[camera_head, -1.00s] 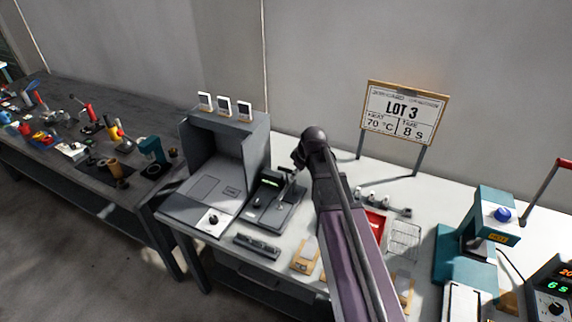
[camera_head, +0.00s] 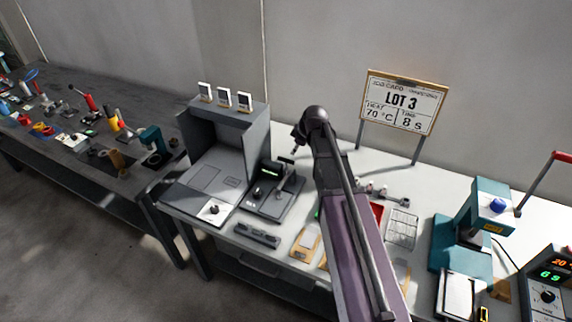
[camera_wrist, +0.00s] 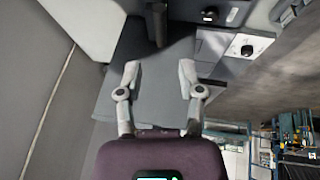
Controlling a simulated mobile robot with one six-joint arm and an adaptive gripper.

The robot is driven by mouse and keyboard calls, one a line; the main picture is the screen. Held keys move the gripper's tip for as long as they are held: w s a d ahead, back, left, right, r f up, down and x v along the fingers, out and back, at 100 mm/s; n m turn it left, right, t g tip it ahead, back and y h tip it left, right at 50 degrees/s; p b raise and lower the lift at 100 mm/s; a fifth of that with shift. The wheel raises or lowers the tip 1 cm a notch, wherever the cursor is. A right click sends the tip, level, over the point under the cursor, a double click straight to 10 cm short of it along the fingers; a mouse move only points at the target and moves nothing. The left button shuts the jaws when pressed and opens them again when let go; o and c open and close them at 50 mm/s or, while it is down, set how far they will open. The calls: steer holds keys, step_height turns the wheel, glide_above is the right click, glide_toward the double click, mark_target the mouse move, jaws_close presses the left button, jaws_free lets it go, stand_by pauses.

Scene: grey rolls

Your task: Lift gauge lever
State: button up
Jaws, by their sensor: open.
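The grey booth (camera_head: 196,185) has a white plate with a black knob (camera_head: 214,210). A dark bar-shaped block (camera_head: 257,235) lies in front of the gauge. A LOT 3 sign (camera_head: 402,103) stands behind; a teal press (camera_head: 462,246) is at right.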

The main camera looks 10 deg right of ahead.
mark_target(288, 160)
steer(key=shift+b+x, duration=5.8)
steer(key=shift+x, duration=0.75)
jaws_close()
